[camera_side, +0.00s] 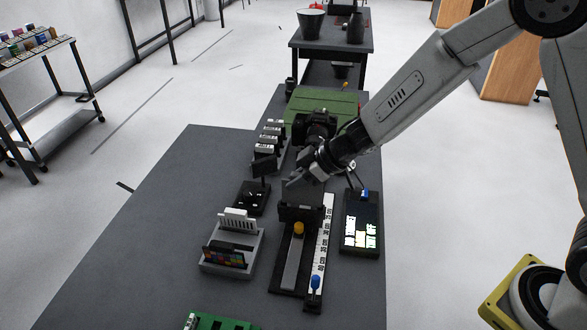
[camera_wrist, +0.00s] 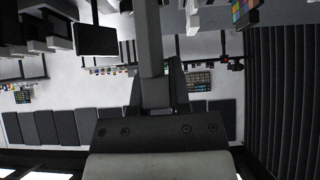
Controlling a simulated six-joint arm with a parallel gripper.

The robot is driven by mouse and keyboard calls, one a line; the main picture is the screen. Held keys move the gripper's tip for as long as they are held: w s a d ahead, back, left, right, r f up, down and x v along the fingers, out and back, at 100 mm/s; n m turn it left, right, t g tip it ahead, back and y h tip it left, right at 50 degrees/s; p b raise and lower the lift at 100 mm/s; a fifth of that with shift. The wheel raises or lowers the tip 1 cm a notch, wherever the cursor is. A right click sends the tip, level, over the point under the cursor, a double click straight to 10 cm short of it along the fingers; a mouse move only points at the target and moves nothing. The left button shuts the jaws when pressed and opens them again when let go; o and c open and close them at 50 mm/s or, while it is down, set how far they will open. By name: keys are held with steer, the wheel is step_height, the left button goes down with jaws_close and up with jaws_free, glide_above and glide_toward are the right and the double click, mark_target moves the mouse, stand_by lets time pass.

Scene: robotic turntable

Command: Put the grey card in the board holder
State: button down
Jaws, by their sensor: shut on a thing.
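My gripper (camera_side: 308,174) is shut on the grey card (camera_side: 303,193), a dark grey sheet hanging below the fingers in the side view. The board holder (camera_side: 300,214) is a black clamp on a rail with an orange knob, directly below and in front of the card. The card's lower edge is at or just behind the holder's top; I cannot tell whether it is in the slot. In the wrist view my gripper (camera_wrist: 157,95) has a long grey piece, likely the card (camera_wrist: 149,40), between its dark fingers, seen nearly edge-on.
A grey rack (camera_side: 229,262) with a white comb-like piece and a colour chart stands left of the holder. A white scale strip (camera_side: 323,240) runs beside the rail. A black box with lit displays (camera_side: 361,225) stands to the right. The table's left is clear.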

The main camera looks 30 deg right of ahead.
mark_target(282, 199)
steer(key=shift+f, duration=1.7)
steer(key=shift+c, duration=2.4)
jaws_free()
steer(key=shift+r, duration=0.1)
steer(key=shift+v, duration=3.85)
steer(key=shift+d, duration=0.1)
